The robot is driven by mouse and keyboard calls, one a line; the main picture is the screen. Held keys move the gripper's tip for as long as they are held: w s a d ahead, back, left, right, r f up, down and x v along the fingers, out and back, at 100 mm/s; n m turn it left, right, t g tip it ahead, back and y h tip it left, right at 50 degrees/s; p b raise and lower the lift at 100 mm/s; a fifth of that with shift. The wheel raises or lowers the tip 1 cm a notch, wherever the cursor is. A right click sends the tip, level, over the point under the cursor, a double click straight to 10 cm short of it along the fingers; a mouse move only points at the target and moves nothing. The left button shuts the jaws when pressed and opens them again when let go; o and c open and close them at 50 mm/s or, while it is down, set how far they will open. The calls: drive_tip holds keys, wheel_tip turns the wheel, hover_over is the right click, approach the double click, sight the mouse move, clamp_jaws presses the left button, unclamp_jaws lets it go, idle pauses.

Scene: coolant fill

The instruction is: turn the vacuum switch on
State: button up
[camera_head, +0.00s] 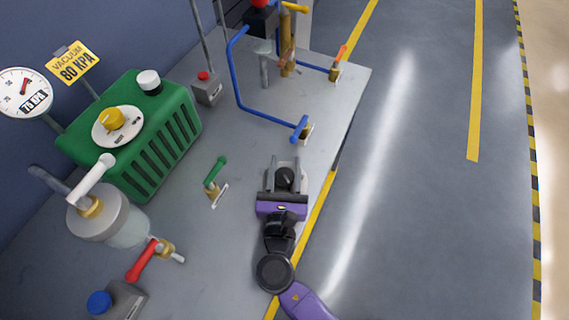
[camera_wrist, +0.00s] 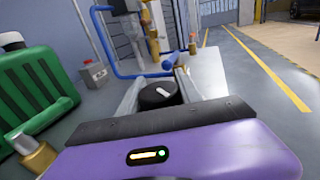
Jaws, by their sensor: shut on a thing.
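My gripper (camera_head: 284,166) is above the right part of the grey bench in the head view. Its two fingers are closed around a round black knob (camera_head: 285,178). The wrist view shows this knob (camera_wrist: 159,95) between the fingers, with a white pointer mark on top pointing up and slightly left. No label for it is visible, and the wrist housing hides its lower part. A yellow sign (camera_head: 74,61) reads VACUUM 80 KPA. The round gauge (camera_head: 24,92) beside it has a red needle and a kPa readout that looks like 75.
A green pump (camera_head: 150,140) with a yellow knob (camera_head: 110,118) stands left. Green (camera_head: 216,171), red (camera_head: 142,260) and white (camera_head: 94,178) valve handles stand on the left. A blue pipe (camera_head: 240,90) bends behind my gripper. The floor right of the bench is clear.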

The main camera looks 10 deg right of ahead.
sight(284, 186)
idle(0.4)
drive_tip(key=o, duration=1.4)
drive_tip(key=shift+c, duration=0.2)
drive_tip(key=shift+b+v, duration=0.55)
drive_tip(key=shift+v, duration=3.35)
